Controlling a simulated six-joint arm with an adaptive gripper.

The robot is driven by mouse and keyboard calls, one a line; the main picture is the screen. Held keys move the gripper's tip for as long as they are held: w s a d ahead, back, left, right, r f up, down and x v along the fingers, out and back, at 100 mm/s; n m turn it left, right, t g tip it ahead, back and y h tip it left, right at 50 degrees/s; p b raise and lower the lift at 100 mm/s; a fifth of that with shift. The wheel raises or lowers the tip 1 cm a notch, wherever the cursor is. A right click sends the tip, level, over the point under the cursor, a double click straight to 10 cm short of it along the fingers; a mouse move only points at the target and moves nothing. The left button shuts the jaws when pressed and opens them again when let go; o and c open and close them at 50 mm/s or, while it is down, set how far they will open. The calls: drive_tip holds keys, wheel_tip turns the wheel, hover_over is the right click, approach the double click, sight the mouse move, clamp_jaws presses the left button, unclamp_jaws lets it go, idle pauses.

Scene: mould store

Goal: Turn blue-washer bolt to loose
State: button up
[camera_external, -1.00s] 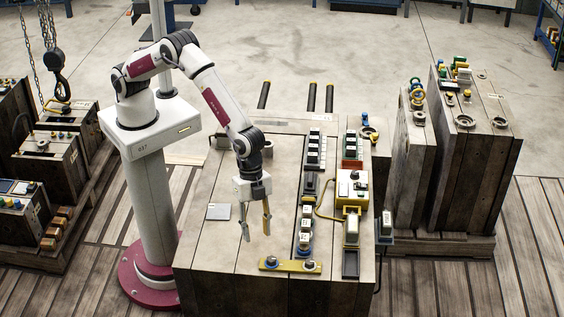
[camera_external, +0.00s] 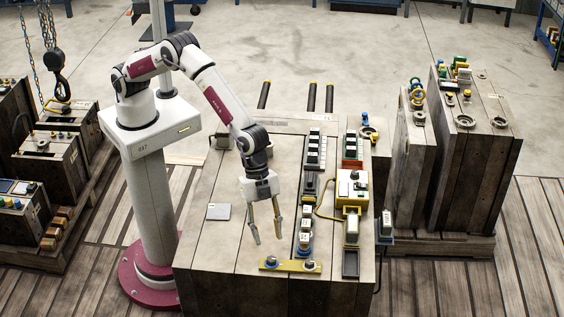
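A yellow strip (camera_external: 291,266) lies flat near the front edge of the wooden block's top. Two bolts stand on it, a left bolt (camera_external: 270,262) and a right bolt (camera_external: 310,264). Both look dark with bluish tints, and I cannot tell for sure which one has the blue washer. My gripper (camera_external: 267,240) points down with its two fingers spread apart and nothing between them. Its fingertips are above and just behind the strip, near the left bolt, and look clear of it.
The wooden block (camera_external: 225,245) carries a row of dark and white modules (camera_external: 305,225) right of my gripper. A yellow box (camera_external: 352,188) with a cable stands farther right. A small grey plate (camera_external: 218,212) lies at left. The top left of the block is mostly clear.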

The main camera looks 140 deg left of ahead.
sight(271, 259)
drive_tip(key=shift+x, duration=3.6)
clamp_jaws()
